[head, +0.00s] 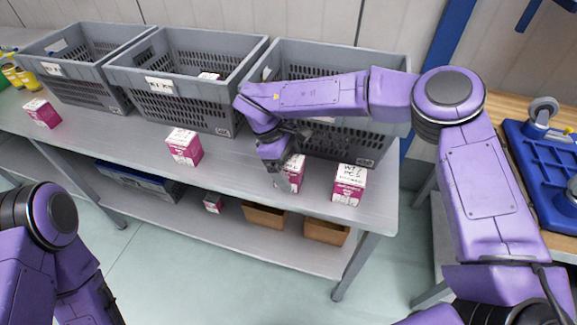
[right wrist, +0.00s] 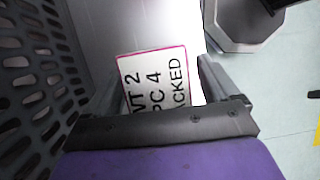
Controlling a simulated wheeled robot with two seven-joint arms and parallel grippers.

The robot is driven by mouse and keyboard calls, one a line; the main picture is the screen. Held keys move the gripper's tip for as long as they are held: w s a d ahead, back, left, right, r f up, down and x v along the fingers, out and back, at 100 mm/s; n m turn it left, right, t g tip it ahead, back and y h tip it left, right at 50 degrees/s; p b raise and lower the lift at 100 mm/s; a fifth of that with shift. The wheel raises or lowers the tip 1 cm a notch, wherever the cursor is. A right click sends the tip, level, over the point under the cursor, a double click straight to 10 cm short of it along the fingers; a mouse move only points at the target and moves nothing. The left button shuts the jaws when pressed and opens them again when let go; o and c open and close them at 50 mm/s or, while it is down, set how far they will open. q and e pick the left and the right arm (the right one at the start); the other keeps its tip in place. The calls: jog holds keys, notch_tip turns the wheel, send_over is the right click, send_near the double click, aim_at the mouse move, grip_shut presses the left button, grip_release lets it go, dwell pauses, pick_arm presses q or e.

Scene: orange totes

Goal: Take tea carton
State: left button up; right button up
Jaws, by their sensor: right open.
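Several pink-and-white tea cartons stand along the front of the grey table. My right gripper (head: 280,176) points down at one carton (head: 295,174) and partly hides it. In the right wrist view the carton's white, pink-edged, lettered top (right wrist: 154,78) lies between the two open fingers. I cannot tell whether they touch its sides. Another carton (head: 348,185) stands just to the right, one (head: 184,147) to the left and one (head: 42,113) at the far left. Only my left arm shows at the lower left; its gripper is out of frame.
Three grey slotted crates stand behind the cartons: left (head: 84,90), middle (head: 190,103) and right (head: 345,146). The right crate's slotted wall (right wrist: 38,70) is close beside my right gripper. The lower shelf (head: 180,206) holds boxes. A blue tray (head: 540,175) lies at right.

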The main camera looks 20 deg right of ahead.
jog(key=shift+w+d+f, duration=0.1)
jog(key=shift+d+f, duration=0.15)
jog(key=shift+f, duration=0.45)
jog(key=shift+s+r, duration=0.1)
jog(key=shift+s, duration=0.1)
jog(key=shift+s+r, duration=0.1)
jog(key=shift+s, duration=0.05)
jog(key=shift+c, duration=0.9)
jog(key=c, duration=1)
